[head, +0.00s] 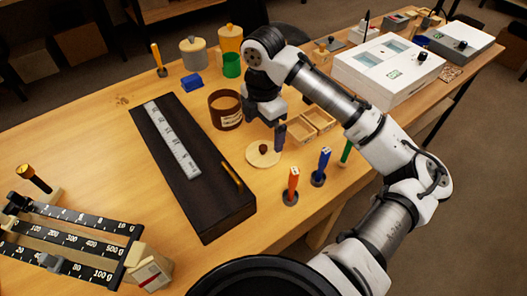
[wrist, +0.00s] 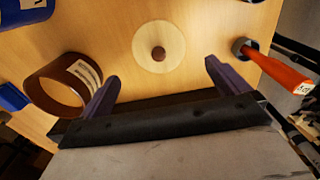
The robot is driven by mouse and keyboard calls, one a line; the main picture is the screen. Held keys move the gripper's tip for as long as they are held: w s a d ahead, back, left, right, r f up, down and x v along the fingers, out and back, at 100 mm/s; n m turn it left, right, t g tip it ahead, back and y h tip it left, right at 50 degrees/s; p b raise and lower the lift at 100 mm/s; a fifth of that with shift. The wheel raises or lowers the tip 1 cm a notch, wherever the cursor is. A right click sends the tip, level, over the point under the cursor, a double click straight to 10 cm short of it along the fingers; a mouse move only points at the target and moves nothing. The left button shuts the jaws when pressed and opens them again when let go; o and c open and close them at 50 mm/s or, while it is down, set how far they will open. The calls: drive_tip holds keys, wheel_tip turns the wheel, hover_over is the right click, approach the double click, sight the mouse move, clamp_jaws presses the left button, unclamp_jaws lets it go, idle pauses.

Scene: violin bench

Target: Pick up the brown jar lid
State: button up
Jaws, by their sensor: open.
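The lid is a pale cream disc (head: 254,157) with a dark brown knob, lying flat on the wooden table. In the wrist view the lid (wrist: 144,56) sits ahead of and between the fingertips, apart from them. The open brown jar (head: 219,120) with a paper label stands just behind the lid in the head view, and at the left in the wrist view (wrist: 43,88). My gripper (head: 263,124) is open and empty above the table near the lid. Its two purple fingers (wrist: 162,70) are spread wide in the wrist view.
A dark block with a steel rule (head: 173,140) lies left of the lid. Shallow wooden trays (head: 319,117) are to its right. Orange (head: 292,181) and blue (head: 322,163) handled tools stand in front. A green pot (head: 231,66) and blue block (head: 191,82) are behind.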

sight(263, 147)
drive_tip(key=shift+w+f+p, duration=0.1)
drive_tip(key=shift+f+p, duration=0.6)
drive_tip(key=shift+f, duration=3.2)
drive_tip(key=c, duration=0.8)
drive_tip(key=shift+c, duration=0.2)
drive_tip(key=shift+r, duration=0.15)
wheel_tip(263, 147, up, 20)
drive_tip(key=b, duration=0.1)
